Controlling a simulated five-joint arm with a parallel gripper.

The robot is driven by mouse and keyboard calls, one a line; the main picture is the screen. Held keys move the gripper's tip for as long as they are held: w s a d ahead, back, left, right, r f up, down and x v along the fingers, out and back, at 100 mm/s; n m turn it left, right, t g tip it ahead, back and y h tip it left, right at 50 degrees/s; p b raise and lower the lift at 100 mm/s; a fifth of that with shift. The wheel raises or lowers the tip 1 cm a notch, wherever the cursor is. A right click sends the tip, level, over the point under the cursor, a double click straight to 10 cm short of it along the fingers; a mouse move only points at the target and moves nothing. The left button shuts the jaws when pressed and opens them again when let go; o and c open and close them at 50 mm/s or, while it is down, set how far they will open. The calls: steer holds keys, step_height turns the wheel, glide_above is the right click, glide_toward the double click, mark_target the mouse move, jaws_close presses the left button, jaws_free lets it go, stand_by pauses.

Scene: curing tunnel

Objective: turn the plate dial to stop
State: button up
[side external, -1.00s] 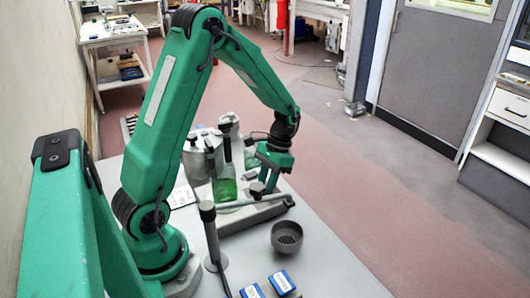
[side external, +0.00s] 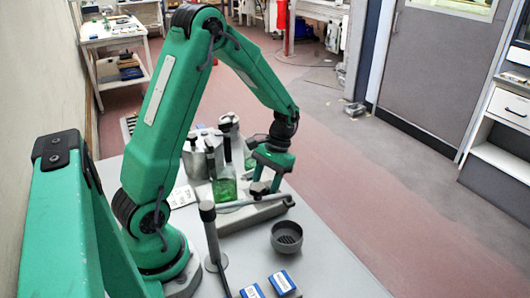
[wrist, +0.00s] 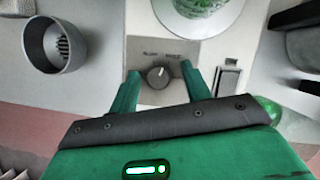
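The plate dial (wrist: 158,77) is a dark round knob with a pale pointer mark tilted up and right in the wrist view. It sits on the grey front panel of the hot plate (wrist: 140,50), under small lettering too blurred to read. My gripper (wrist: 160,72) is open, with one green finger on each side of the dial and visible gaps to it. A flask with green liquid (side external: 225,188) stands on the plate.
A rocker switch (wrist: 228,80) is right of the dial. A grey cup with a perforated bottom (side external: 287,236) and two blue boxes (side external: 281,283) stand nearby. An upright grey post (side external: 209,225) rises in front.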

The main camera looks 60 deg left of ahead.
steer(key=shift+w+r, duration=0.1)
steer(key=d+v, duration=0.1)
steer(key=v, duration=0.6)
steer(key=shift+a+r, duration=0.3)
steer(key=shift+a, duration=0.2)
stand_by(0.4)
steer(key=m+t, duration=0.1)
steer(key=m, duration=0.2)
steer(key=s+m+t, duration=0.1)
steer(key=m, duration=0.3)
steer(key=s+m+t+y, duration=0.1)
steer(key=m, duration=0.2)
steer(key=shift+d+r+m, duration=0.3)
steer(key=shift+d, duration=0.05)
steer(key=m, duration=0.1)
steer(key=m+t, duration=0.1)
steer(key=m, duration=0.1)
steer(key=shift+s+d+m, duration=0.1)
steer(key=shift+s+m, duration=0.2)
steer(key=shift+s, duration=0.05)
steer(key=shift+s+d+f, duration=0.1)
steer(key=shift+f, duration=1.85)
steer(key=shift+s+d+f, duration=0.1)
steer(key=shift+f, duration=1.85)
